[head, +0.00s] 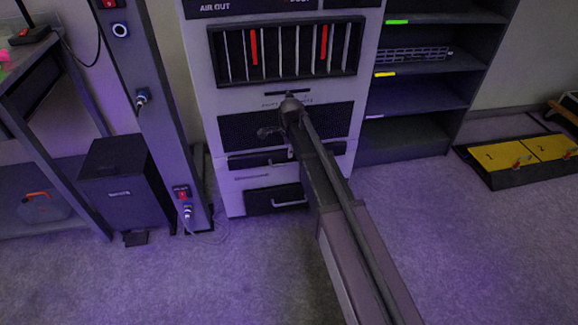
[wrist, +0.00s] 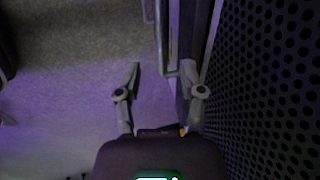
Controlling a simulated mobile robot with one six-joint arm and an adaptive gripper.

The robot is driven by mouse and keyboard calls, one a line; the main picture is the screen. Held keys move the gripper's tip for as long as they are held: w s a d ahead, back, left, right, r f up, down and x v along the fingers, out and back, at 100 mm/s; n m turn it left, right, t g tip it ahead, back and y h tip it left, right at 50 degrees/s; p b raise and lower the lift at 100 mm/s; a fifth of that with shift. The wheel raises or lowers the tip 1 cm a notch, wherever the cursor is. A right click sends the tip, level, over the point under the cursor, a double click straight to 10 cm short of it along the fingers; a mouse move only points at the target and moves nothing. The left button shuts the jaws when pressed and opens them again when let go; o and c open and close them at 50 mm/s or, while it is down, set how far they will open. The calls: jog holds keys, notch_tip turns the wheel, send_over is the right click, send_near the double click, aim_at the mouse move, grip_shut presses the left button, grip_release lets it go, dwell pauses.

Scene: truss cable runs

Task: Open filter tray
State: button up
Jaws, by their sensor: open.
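A light grey cabinet (head: 215,130) stands ahead in the head view. Below its dark perforated panel (head: 235,133) is a dark, shallow tray front (head: 245,161), which looks like the filter tray and appears closed. My gripper (head: 272,137) is in front of the perforated panel, just above that front, and my arm hides part of both. In the wrist view my gripper (wrist: 163,78) has its two fingers spread, with nothing held. A grey bar-like handle (wrist: 162,40) runs down from the top edge towards the space between the fingertips. I cannot tell whether the right finger touches it.
Above are several slots (head: 290,50) with two red strips. A dark post and a black bin (head: 120,180) stand left. A shelf (head: 415,100) and a yellow-topped floor box (head: 510,155) are right. The front floor is clear.

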aim_at(288, 164)
jog(key=shift+w+a+f+b, duration=0.1)
jog(key=shift+w+f+b, duration=0.15)
jog(key=shift+f+b, duration=1.05)
jog(key=shift+w+a+f+b, duration=0.1)
jog(key=shift+w+f+b, duration=0.15)
jog(key=shift+f+b, duration=1)
jog(key=shift+w+f+b, duration=0.25)
jog(key=shift+f+b, duration=0.9)
jog(key=shift+f, duration=0.3)
grip_shut()
